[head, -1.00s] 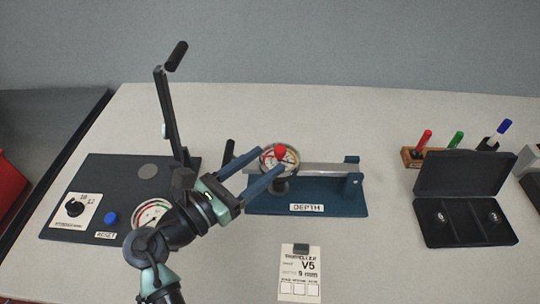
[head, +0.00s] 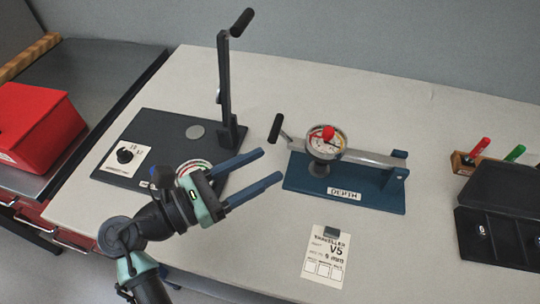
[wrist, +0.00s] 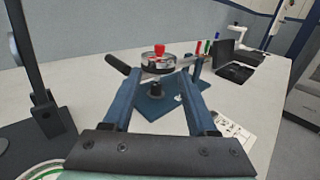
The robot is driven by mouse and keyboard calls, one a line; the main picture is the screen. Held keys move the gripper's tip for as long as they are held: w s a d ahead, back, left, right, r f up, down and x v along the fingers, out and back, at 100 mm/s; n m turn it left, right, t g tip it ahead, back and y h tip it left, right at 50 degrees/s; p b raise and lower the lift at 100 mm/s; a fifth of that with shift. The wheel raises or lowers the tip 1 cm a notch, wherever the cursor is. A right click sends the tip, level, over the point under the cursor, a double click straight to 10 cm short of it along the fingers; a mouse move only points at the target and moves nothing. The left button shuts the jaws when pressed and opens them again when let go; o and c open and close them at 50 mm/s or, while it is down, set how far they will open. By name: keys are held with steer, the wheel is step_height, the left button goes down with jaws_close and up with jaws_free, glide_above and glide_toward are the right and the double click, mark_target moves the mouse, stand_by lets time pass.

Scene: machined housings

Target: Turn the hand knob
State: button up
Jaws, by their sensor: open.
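The depth gauge (head: 340,150) has a round dial with a red knob (head: 328,132) on top, mounted on a blue base marked DEPTH (head: 300,182). The red knob also shows in the wrist view (wrist: 159,50), ahead of and between my fingers. My gripper (head: 271,165) is open and empty, left of the gauge and apart from it in the head view. I cannot tell which of these is the hand knob.
A tall black lever (head: 224,80) rises from the dark board (head: 160,125). A black handle (head: 275,128) sticks up left of the gauge. A black case (head: 500,235) and pens stand at the right.

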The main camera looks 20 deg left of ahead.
steer(key=w+d+r+m+t+y, duration=0.35)
steer(key=w+r+m+y, duration=0.25)
steer(key=w+r+m, duration=0.55)
steer(key=s+d+r+m+t+y+p, duration=0.1)
steer(key=s+r+m+t+y+p, duration=0.3)
steer(key=r, duration=1)
steer(key=d+r+m+t+y+b, duration=0.15)
steer(key=r+m+y, duration=0.4)
steer(key=r, duration=0.85)
steer(key=w+a+f+n+g+y+p, duration=0.2)
steer(key=w+a+f+n+g+p, duration=0.4)
steer(key=w, duration=0.3)
steer(key=n+g+h+p, duration=0.5)
steer(key=n+g+p, duration=0.3)
steer(key=n+g, duration=0.75)
glide_toward(329, 130)
steer(key=shift+m+g, duration=0.25)
steer(key=shift+g, duration=0.1)
steer(key=f, duration=0.8)
steer(key=shift+w+a+f+p, duration=0.15)
steer(key=shift+w+f+p, duration=0.1)
steer(key=shift+w+p, duration=0.05)
